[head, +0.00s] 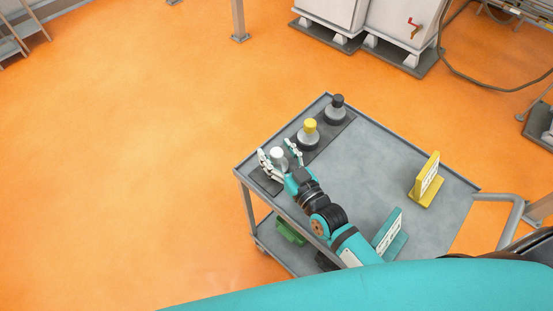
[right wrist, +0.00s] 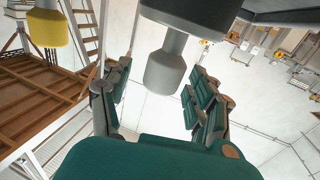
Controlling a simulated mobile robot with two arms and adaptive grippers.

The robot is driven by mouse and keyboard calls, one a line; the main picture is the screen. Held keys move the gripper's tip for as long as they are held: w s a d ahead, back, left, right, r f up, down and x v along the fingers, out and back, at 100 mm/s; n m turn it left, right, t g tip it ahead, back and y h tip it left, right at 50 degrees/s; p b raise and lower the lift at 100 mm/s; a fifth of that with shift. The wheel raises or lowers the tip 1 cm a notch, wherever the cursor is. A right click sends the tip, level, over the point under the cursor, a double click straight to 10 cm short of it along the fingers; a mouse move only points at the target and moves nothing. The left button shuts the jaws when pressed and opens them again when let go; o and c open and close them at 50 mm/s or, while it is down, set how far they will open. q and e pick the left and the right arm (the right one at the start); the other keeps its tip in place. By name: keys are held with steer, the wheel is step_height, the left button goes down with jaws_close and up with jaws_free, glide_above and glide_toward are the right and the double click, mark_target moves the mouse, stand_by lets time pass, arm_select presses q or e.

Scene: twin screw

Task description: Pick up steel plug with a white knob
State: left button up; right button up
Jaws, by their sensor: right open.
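The steel plug with a white knob (head: 277,154) stands on the dark mat near the left corner of the cart. My right gripper (head: 279,155) is open, with its fingers on either side of the white knob. In the right wrist view the knob (right wrist: 164,74) hangs from the top of the picture, looking grey in shade, between the spread fingers of the right gripper (right wrist: 155,95). A gap shows between the knob and the fingers there. The left gripper is not in view.
A plug with a yellow knob (head: 310,126) and one with a black knob (head: 337,101) stand in line on the same mat. A yellow sign stand (head: 427,182) and a teal sign stand (head: 389,234) are on the grey cart top (head: 375,150). The cart's middle is clear.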

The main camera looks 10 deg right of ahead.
steer(key=shift+w, duration=0.2)
jaws_close()
stand_by(0.3)
